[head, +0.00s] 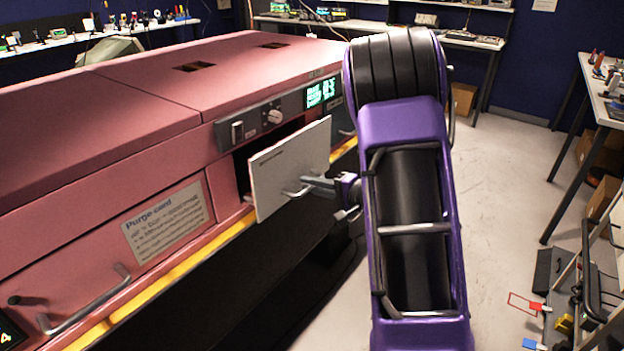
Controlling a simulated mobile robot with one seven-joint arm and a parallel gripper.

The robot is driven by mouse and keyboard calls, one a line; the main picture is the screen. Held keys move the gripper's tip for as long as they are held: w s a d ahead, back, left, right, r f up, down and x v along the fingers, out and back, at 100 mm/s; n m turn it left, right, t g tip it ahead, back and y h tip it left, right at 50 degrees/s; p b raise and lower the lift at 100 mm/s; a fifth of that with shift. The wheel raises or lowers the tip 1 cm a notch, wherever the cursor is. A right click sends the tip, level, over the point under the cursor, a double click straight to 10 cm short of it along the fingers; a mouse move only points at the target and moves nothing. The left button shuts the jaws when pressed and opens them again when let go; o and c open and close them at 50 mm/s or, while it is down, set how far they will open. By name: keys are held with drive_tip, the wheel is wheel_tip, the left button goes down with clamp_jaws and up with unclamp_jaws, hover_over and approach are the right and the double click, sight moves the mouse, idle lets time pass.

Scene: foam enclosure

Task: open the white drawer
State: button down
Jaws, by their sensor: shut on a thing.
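The white drawer (285,165) is in the front of the pink enclosure, near the middle of the head view. Its flat white front stands out from the enclosure, with a dark gap (241,172) behind its left edge. A small bar handle (297,192) is low on the front. My gripper (310,185) is at the handle and shut on it. My purple arm reaches in from the right and hides part of the gripper's wrist and the enclosure's far end.
A control panel (272,115) with a switch, knob and green display sits above the drawer. A larger handle (85,305) juts out at lower left. A yellow strip (180,270) runs along the enclosure's lower edge. Open floor (505,190) lies right of my arm, before benches.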

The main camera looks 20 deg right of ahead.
drive_tip(key=f+p+v, duration=0.3)
drive_tip(key=p+v, duration=0.1)
drive_tip(key=v, duration=0.9)
drive_tip(key=shift+s+d+r, duration=0.15)
drive_tip(key=shift+s+d, duration=0.15)
drive_tip(key=shift+s, duration=0.15)
drive_tip(key=c, duration=0.9)
unclamp_jaws()
drive_tip(key=v, duration=1.7)
drive_tip(key=shift+s, duration=0.25)
drive_tip(key=shift+d, duration=0.15)
